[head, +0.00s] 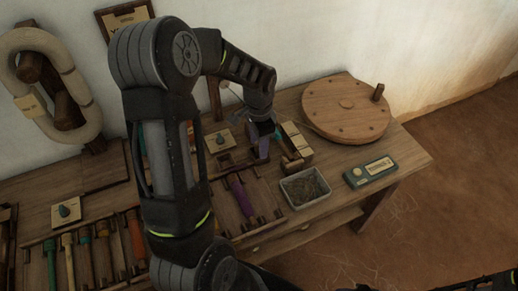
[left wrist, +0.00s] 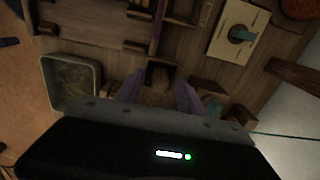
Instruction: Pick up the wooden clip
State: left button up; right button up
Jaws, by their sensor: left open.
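My left gripper (head: 262,150) reaches down over the bench, left of a group of small wooden pieces. In the left wrist view its two purple-grey fingers (left wrist: 159,94) are apart. A small brown wooden piece (left wrist: 158,76) shows between and just beyond the fingertips; it looks like the wooden clip, but the view is dark and I cannot be sure. I cannot tell whether the fingers touch it. In the head view a brown wooden piece (head: 292,164) lies right of the fingers; I cannot tell if it is the same one.
A grey tray (head: 305,187) stands to the right, also in the left wrist view (left wrist: 47,84). A round wooden disc (head: 346,107) and a green box (head: 370,171) lie farther right. A rack with a purple-handled tool (head: 241,195) is close. A card (left wrist: 238,32) lies nearby.

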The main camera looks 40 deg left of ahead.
dwell(0.4)
pick_arm(q)
grip_shut()
dwell(0.4)
